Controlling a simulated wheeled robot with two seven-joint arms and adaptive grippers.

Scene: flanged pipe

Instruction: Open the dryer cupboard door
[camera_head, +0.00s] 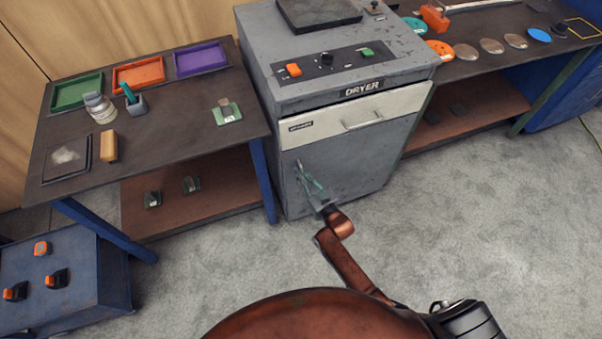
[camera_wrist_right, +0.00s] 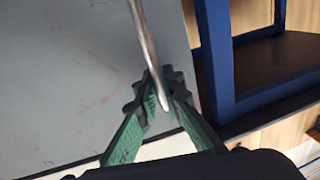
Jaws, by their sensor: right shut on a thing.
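The grey dryer cupboard (camera_head: 350,70) stands in the middle of the head view, with a DRYER label on its front. Its lower door (camera_head: 350,165) looks flush with the body, with no gap that I can see. The metal bar handle (camera_head: 299,166) is at the door's left side. My right gripper (camera_head: 311,182) is at this handle. In the right wrist view, the green fingers of my right gripper (camera_wrist_right: 160,92) are closed around the lower end of the handle (camera_wrist_right: 143,40), in front of the grey door panel (camera_wrist_right: 70,70). My left gripper is out of view.
A drawer front with its own handle (camera_head: 362,120) sits above the door. A dark table (camera_head: 180,130) with blue legs stands close on the left. A bench (camera_head: 490,75) with coloured discs stands on the right. Grey floor (camera_head: 440,220) is clear in front of the dryer.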

